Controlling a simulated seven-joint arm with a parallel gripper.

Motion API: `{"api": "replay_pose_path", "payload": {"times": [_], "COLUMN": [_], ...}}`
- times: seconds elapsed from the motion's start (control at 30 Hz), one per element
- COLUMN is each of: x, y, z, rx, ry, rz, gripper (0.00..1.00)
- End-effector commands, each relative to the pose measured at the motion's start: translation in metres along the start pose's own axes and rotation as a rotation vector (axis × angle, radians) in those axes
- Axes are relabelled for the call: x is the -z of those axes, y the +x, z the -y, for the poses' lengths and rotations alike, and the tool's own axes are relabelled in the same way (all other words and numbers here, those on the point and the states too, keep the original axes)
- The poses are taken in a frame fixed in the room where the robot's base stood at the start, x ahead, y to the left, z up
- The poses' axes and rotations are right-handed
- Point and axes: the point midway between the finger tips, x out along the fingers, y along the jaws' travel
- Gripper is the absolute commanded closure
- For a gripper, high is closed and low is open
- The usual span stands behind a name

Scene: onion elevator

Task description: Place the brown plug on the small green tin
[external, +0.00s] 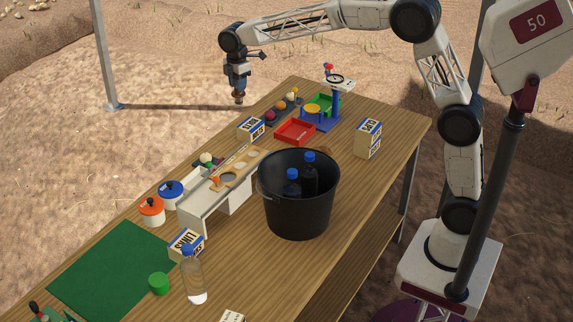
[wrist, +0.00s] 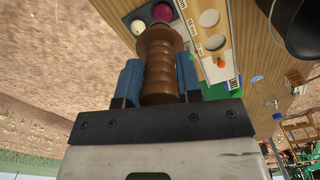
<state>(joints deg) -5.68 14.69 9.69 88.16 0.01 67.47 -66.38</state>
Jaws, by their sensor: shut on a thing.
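The brown plug (wrist: 158,68) is a ridged, turned piece held upright between the two blue fingers of my gripper (wrist: 159,82) in the wrist view. In the external view my gripper (external: 238,92) points down, with the brown plug's tip (external: 239,100) below it. It hangs in the air, in the picture past the table's far-left edge. The small green tin (external: 159,284) stands on the table at the front, next to the green mat and the clear bottle, well away from my gripper. I see nothing on its top.
A black bucket (external: 299,210) with dark bottles stands mid-table. A white stand with a holed wooden top (external: 227,180) is beside it. Blue and orange lidded pots (external: 152,211), boxes (external: 369,139), a red tray (external: 295,132) and a clear bottle (external: 194,280) are around. The green mat (external: 105,270) is bare.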

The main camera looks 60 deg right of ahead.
Motion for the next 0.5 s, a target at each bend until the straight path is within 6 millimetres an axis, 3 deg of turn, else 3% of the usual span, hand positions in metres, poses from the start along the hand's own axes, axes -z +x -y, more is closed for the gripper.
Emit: {"api": "replay_pose_path", "payload": {"times": [0.03, 0.5], "x": [0.018, 0.162], "y": [0.000, 0.002], "z": [0.003, 0.039], "rx": [0.000, 0.000], "ry": [-0.021, -0.183], "rz": [0.000, 0.000], "gripper": [0.93, 0.93]}}
